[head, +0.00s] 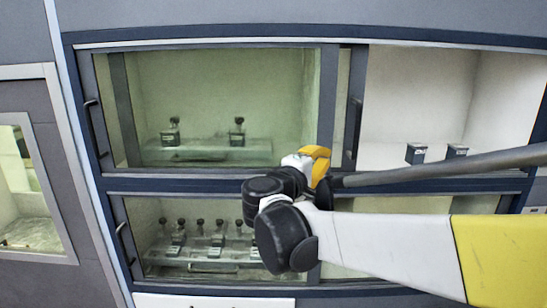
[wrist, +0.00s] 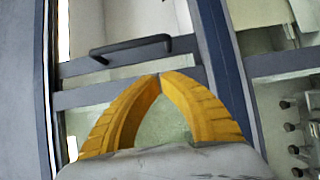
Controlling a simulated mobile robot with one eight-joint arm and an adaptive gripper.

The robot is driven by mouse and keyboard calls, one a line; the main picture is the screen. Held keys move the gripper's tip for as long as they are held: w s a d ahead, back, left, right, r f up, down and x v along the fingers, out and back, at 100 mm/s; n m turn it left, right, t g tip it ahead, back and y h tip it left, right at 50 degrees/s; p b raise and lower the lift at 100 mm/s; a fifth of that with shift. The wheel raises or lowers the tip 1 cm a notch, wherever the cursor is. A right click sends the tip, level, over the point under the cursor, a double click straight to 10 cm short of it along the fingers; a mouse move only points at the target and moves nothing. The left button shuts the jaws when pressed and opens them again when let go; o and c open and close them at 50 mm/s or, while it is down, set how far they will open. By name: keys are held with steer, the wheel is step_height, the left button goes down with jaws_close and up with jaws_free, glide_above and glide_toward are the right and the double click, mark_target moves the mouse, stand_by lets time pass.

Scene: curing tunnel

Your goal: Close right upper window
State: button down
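The right upper window (head: 342,100) is a glass sliding pane in a grey frame. It is slid to the left, overlapping the left upper pane (head: 220,80), so the right part of the upper compartment is open. Its dark vertical handle (head: 354,130) is on the pane's right-hand frame; in the wrist view the handle (wrist: 130,48) lies beyond the fingertips. My gripper (head: 318,155) is near the lower middle of the upper opening, left of the handle. In the wrist view its yellow fingers (wrist: 160,76) meet at the tips with nothing between them, apart from the handle.
The open right part (head: 420,95) has a white back wall and dark small fixtures (head: 416,153). Racks with black-topped pieces (head: 204,150) stand behind the left glass. A lower cabinet window (head: 190,235) holds several more. A blue beam (head: 220,184) separates the levels.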

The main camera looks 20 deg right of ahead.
mark_target(344, 152)
steer(key=d, duration=0.2)
steer(key=w+d+p, duration=0.1)
steer(key=d, duration=0.1)
steer(key=w+d, duration=0.1)
steer(key=d, duration=0.1)
steer(key=shift+d+p, duration=0.3)
steer(key=shift+d, duration=0.1)
steer(key=shift+s, duration=0.1)
steer(key=s+d+b, duration=0.1)
steer(key=s+d, duration=0.4)
steer(key=d, duration=1.3)
steer(key=s+d+b, duration=0.2)
steer(key=s+d, duration=0.3)
steer(key=d, duration=1.4)
steer(key=s+d+b, duration=0.2)
steer(key=s+d, duration=0.4)
steer(key=d, duration=1.2)
steer(key=shift+d, duration=0.3)
steer(key=shift+w+a, duration=0.1)
steer(key=shift+w, duration=0.05)
